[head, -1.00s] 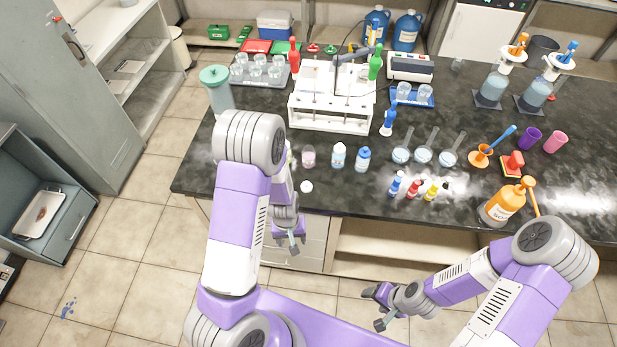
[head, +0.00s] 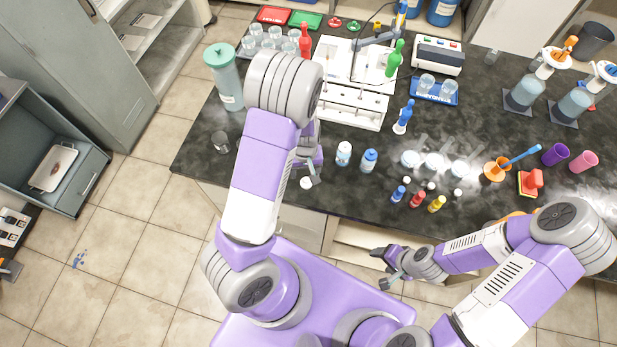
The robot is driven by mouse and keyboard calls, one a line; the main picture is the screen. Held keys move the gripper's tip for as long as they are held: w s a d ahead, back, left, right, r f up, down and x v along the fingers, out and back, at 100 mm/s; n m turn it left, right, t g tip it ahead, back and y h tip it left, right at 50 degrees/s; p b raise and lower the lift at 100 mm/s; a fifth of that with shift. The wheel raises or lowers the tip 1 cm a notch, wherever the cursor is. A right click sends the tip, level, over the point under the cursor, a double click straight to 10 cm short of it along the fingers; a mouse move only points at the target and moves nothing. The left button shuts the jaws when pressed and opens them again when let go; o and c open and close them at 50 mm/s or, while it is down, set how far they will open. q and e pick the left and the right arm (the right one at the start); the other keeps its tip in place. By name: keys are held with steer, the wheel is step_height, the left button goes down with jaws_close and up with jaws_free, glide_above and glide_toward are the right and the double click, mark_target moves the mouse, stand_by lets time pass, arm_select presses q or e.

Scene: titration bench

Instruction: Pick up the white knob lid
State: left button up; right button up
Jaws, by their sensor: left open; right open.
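The white knob lid (head: 306,183) is a small round white thing near the front edge of the dark bench. My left gripper (head: 312,173) is open and empty, just beyond and above the lid in the picture. One finger appears close to the lid; I cannot tell whether they touch. My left arm hides part of the bench there. My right gripper (head: 386,268) is open and empty, low in front of the bench, away from the lid.
A white bottle (head: 344,153) and a blue-capped bottle (head: 369,160) stand right of my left gripper. A white rack (head: 342,101) stands behind. A small clear glass (head: 220,141) is at the left. Small coloured bottles (head: 417,199) stand further right.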

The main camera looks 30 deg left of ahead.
mark_target(306, 180)
arm_select(q)
steer(key=f, duration=0.5)
steer(key=shift+s+d, duration=0.3)
arm_select(e)
steer(key=shift+s+f, duration=0.1)
steer(key=shift+f, duration=0.15)
